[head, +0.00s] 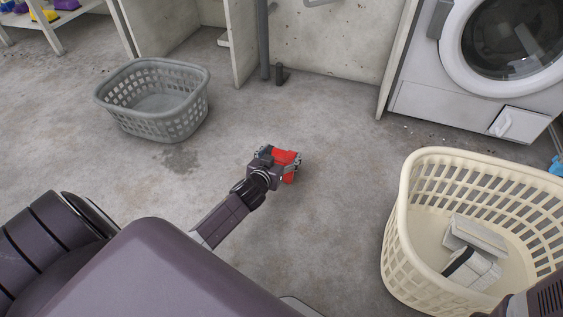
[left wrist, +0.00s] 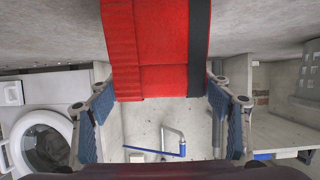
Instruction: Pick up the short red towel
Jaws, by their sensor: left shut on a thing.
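The short red towel (head: 288,157) is at the middle of the head view, at the tip of my left arm. My left gripper (head: 279,160) is shut on it. In the left wrist view the red towel (left wrist: 160,55) has a dark stripe along its right side and sits between the two blue-padded fingers of my left gripper (left wrist: 158,115). The gripper hides part of the towel in the head view. I cannot tell its exact height above the floor.
A grey laundry basket (head: 165,125) stands at the upper left. A cream basket (head: 405,235) at the right holds pale grey folded things (head: 475,236). A washing machine (head: 430,100) stands at the upper right. Bare concrete floor (head: 310,230) lies between the baskets.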

